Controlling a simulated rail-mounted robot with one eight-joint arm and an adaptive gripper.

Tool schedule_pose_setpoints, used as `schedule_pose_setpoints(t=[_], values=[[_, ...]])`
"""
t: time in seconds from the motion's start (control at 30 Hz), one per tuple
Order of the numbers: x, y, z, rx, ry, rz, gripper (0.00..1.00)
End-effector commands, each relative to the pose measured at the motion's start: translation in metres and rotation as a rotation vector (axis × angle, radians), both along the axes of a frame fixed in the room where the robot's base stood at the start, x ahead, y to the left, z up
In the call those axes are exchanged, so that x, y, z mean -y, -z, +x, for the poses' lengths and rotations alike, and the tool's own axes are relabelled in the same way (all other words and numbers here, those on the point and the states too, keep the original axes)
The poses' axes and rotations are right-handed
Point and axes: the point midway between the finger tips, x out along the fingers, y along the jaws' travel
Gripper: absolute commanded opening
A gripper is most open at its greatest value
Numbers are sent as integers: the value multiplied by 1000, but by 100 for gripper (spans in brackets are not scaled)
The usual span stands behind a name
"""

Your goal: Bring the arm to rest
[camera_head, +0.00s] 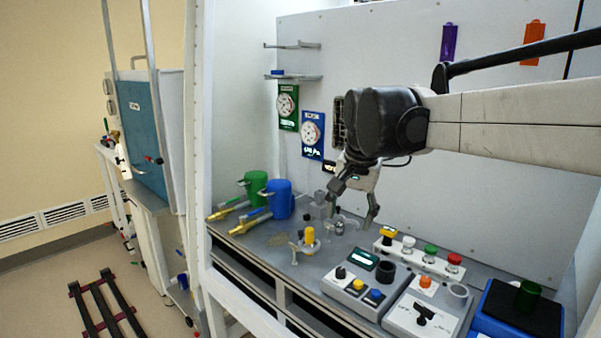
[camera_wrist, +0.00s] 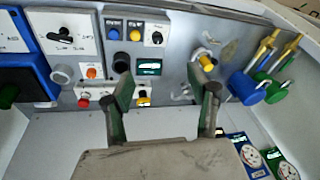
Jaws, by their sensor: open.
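My gripper (camera_head: 352,205) is open and empty, hanging above the bench inside the glovebox, with its fingers pointing down. In the wrist view its two fingers (camera_wrist: 163,100) stand apart with nothing between them. My arm reaches in from the right side of the head view. A small grey knob (camera_head: 339,228) on the bench lies just below the fingertips in the head view. The gap between them is hard to judge.
Control boxes with buttons (camera_head: 357,284) stand front right of the gripper. A yellow-topped valve (camera_head: 309,236) is near the gripper. A blue tray (camera_head: 490,325) with a green cup is far right.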

Motion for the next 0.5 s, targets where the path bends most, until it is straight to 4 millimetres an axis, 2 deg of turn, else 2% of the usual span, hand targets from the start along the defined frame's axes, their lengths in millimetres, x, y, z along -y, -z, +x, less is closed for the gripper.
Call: schedule_pose_setpoints(t=[0.03,0.27,0.5], values=[[8,1,-15,17,-16,-4,54],[37,11,-75,104,-110,-38,54],[61,34,-136,195,-204,-87,54]])
